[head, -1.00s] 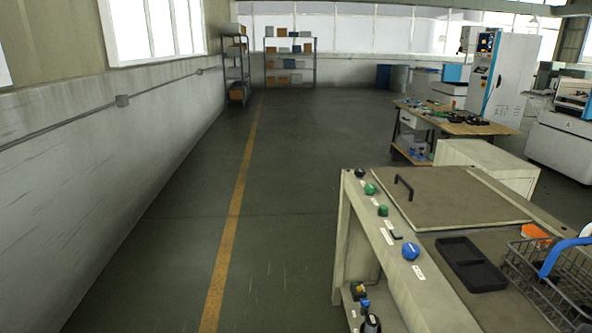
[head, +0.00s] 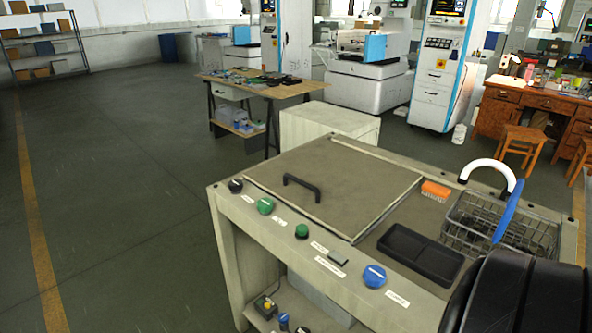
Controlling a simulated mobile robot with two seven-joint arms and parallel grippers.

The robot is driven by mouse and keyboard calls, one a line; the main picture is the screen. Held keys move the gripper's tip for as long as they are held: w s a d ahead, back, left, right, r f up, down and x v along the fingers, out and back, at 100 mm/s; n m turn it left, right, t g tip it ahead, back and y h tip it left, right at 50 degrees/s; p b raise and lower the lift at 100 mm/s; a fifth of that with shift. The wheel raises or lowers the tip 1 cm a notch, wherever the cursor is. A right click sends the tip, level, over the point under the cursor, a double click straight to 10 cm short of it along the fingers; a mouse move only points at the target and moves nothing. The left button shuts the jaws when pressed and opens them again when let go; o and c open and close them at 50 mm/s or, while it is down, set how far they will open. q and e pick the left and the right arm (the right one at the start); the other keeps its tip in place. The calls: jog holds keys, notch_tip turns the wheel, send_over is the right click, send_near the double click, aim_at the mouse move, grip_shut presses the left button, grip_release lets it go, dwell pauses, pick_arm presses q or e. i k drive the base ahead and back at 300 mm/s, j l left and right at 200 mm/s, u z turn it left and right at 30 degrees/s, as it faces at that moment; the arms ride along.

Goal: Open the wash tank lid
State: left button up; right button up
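The wash tank lid (head: 335,186) is a flat, grey-beige panel set in the top of the wash bench (head: 262,235). It lies flat and looks shut. A black bar handle (head: 302,186) stands up near its left front edge. No gripper shows in the head view, so I cannot see how either one stands to the lid. What lies under the lid is hidden.
Green, black and blue knobs line the bench front, the blue knob (head: 374,276) at right. A black tray (head: 420,254), orange brush (head: 435,190) and wire basket (head: 497,226) lie right of the lid. A worktable (head: 262,92) stands behind. The left floor is clear.

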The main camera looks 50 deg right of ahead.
aim_at(343, 189)
jog(key=i+z, duration=0.4)
jog(key=i+j+z, duration=0.65)
jog(key=i+z, duration=0.15)
jog(key=i, duration=0.1)
